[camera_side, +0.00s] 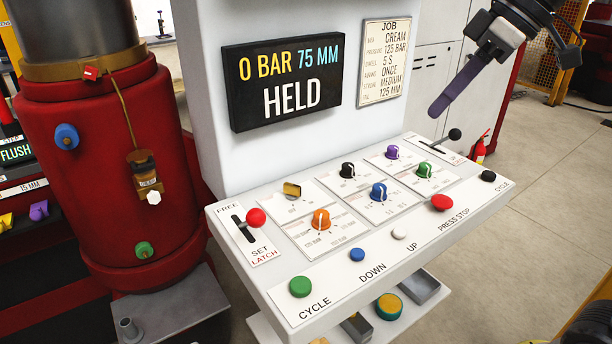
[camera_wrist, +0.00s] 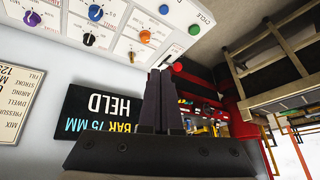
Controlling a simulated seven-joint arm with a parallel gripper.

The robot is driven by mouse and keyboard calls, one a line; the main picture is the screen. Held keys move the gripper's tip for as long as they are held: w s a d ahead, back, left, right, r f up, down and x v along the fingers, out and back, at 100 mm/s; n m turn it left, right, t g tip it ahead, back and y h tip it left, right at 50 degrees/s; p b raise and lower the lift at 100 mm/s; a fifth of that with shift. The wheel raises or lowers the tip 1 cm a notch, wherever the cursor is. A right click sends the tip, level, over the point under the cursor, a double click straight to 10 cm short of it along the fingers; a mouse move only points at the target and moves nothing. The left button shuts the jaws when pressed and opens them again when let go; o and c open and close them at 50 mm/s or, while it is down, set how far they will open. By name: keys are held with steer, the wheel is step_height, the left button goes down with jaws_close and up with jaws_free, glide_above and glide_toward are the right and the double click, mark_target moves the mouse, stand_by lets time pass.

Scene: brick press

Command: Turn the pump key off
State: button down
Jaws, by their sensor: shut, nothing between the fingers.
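The pump key appears to be the brass-coloured key (camera_side: 291,189) at the back left of the sloped control panel (camera_side: 262,283); its label is too small to read. It also shows in the wrist view (camera_wrist: 131,57), just left of my fingertips. In the side view its flat grip lies roughly crosswise. My gripper (camera_side: 440,107) is shut and empty, tilted down in the air above the panel's back right, well apart from the key. In the wrist view its dark fingers (camera_wrist: 161,72) are together and cover part of the display.
The display (camera_side: 287,82) reads 0 BAR, 75 MM, HELD. Beside the key stand an orange knob (camera_side: 320,219), a black knob (camera_side: 347,170) and a red-balled latch lever (camera_side: 256,217). Push buttons line the front edge. A red press cylinder (camera_side: 95,180) stands at the left.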

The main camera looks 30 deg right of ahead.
mark_target(292, 189)
steer(key=w+f+n+g+y, duration=0.1)
steer(key=w+n+g+y, duration=0.15)
steer(key=w, duration=1.65)
steer(key=w+d+f+y, duration=0.1)
steer(key=w+d+f, duration=0.2)
steer(key=w+f, duration=0.45)
steer(key=w+d+f, duration=0.3)
steer(key=w+f, duration=0.1)
steer(key=f, duration=0.7)
steer(key=shift+m+g, duration=0.45)
steer(key=shift+g, duration=0.1)
steer(key=x, duration=1)
steer(key=shift+s+a, duration=0.2)
steer(key=shift+s, duration=0.05)
steer(key=shift+s+a+r, duration=0.2)
steer(key=shift+s+a, duration=0.3)
steer(key=shift+a, duration=0.3)
steer(key=shift+s+a, duration=0.45)
steer(key=shift+a, duration=0.35)
